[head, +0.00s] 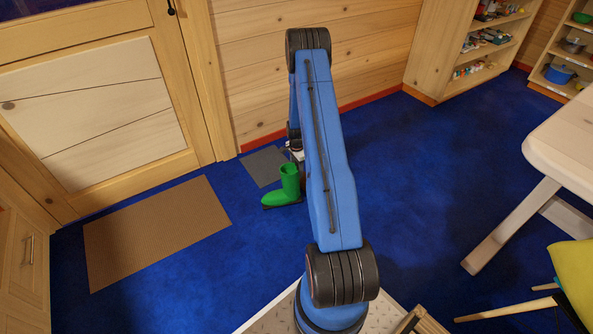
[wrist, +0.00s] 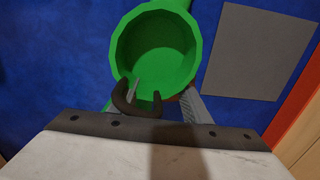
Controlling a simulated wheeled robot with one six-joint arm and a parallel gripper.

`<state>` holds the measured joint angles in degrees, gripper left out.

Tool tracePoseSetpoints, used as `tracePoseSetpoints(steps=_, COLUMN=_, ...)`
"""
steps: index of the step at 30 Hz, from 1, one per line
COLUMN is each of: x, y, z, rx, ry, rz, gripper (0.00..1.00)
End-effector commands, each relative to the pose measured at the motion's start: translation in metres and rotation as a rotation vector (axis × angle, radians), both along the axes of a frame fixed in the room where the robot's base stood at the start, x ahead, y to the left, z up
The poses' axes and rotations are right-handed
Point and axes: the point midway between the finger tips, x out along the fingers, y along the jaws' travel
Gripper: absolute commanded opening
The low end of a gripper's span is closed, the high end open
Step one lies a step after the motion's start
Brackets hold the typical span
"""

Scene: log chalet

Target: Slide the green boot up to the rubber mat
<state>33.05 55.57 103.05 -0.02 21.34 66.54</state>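The green boot (head: 290,183) stands upright on the blue floor, its toe pointing left in the head view. The wrist view looks down into the boot's round opening (wrist: 158,48). The grey rubber mat (head: 262,167) lies flat just behind the boot; in the wrist view the mat (wrist: 262,52) is to its right, with a narrow blue strip between. My gripper (wrist: 160,100) is at the boot's near rim, its two grey fingers apart with green showing between them. A dark hook-shaped piece overlaps the rim by the left finger. In the head view my arm mostly hides the gripper.
A brown doormat (head: 155,230) lies left of the boot, before the wooden door (head: 95,100). A log wall with red skirting (head: 368,102) is behind the mat. A table (head: 562,140), yellow chair (head: 574,275) and shelves (head: 440,50) stand right. Open blue floor lies between.

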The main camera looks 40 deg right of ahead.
Motion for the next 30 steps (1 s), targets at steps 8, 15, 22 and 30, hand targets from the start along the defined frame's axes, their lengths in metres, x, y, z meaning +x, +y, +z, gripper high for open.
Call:
tracePoseSetpoints(steps=8, x=0.0, y=0.001, z=0.0, rx=0.0, ry=0.001, rz=0.0, gripper=0.43)
tracePoseSetpoints(steps=15, x=0.0, y=0.001, z=0.003, rx=0.0, ry=0.0, rz=0.0, gripper=0.43)
tracePoseSetpoints(steps=22, x=0.001, y=0.0, z=0.035, rx=-0.001, ry=-0.002, rz=0.0, gripper=0.43)
tracePoseSetpoints(steps=30, x=0.001, y=0.0, z=0.088, rx=-0.001, ry=-0.003, rz=0.0, gripper=0.43)
